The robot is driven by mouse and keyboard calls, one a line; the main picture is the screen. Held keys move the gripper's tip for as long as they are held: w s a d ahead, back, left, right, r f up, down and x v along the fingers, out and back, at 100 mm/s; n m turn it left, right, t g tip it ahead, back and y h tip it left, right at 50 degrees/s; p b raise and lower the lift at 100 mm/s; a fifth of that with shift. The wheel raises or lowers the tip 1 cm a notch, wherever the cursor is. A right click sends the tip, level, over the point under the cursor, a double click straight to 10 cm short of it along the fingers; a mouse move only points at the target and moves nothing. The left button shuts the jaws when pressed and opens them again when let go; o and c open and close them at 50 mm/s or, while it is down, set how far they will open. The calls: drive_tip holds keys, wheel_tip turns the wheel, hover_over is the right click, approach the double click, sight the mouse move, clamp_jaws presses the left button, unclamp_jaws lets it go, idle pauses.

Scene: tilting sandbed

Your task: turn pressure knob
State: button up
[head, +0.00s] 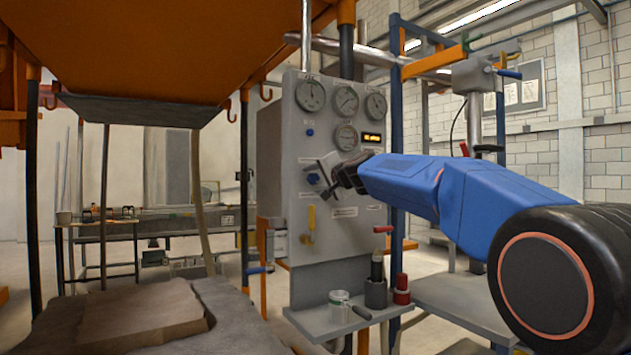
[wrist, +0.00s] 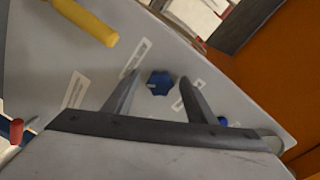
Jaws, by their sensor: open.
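A grey gauge panel (head: 290,240) stands upright in the middle of the head view. A blue knob (head: 312,178) is on its face below the gauges, and my gripper (head: 322,178) is in front of it, partly covering it. In the wrist view the blue knob (wrist: 160,83) lies between the tips of my open gripper (wrist: 160,77), with a gap on each side. I see no finger touching it. A second blue knob (head: 310,132) sits higher on the panel, and one shows partly behind the right finger (wrist: 222,121). The knob labels are too small to read.
A yellow lever (head: 311,220) is below the knob; it also shows in the wrist view (wrist: 88,22). A shelf (head: 335,320) holds a jar (head: 339,305). A sandbed (head: 135,325) is at lower left.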

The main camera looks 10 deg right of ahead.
drive_tip(key=shift+s, duration=0.1)
drive_tip(key=v, duration=1.7)
drive_tip(key=shift+s, duration=0.1)
drive_tip(key=s+a+f+n+g+h, duration=0.1)
drive_tip(key=s+f+n+g, duration=0.15)
drive_tip(key=s+f, duration=0.8)
drive_tip(key=s+f+n+g, duration=0.25)
drive_tip(key=s+f, duration=0.45)
drive_tip(key=f, duration=0.6)
drive_tip(key=s+a+f+n+g+h, duration=0.15)
drive_tip(key=s+f+g, duration=0.25)
drive_tip(key=s+f, duration=0.65)
drive_tip(key=s+d+f+n+g+h, duration=0.1)
drive_tip(key=s+d+f, duration=0.1)
drive_tip(key=s+f, duration=0.4)
drive_tip(key=s+d+f+n+g+h, duration=0.1)
drive_tip(key=s+d+f, duration=0.2)
drive_tip(key=f, duration=0.6)
drive_tip(key=s, duration=0.2)
drive_tip(key=shift+s+f+n+g, duration=0.25)
drive_tip(key=shift+s+n+g, duration=0.1)
drive_tip(key=shift+s+g, duration=0.05)
drive_tip(key=shift+d, duration=0.15)
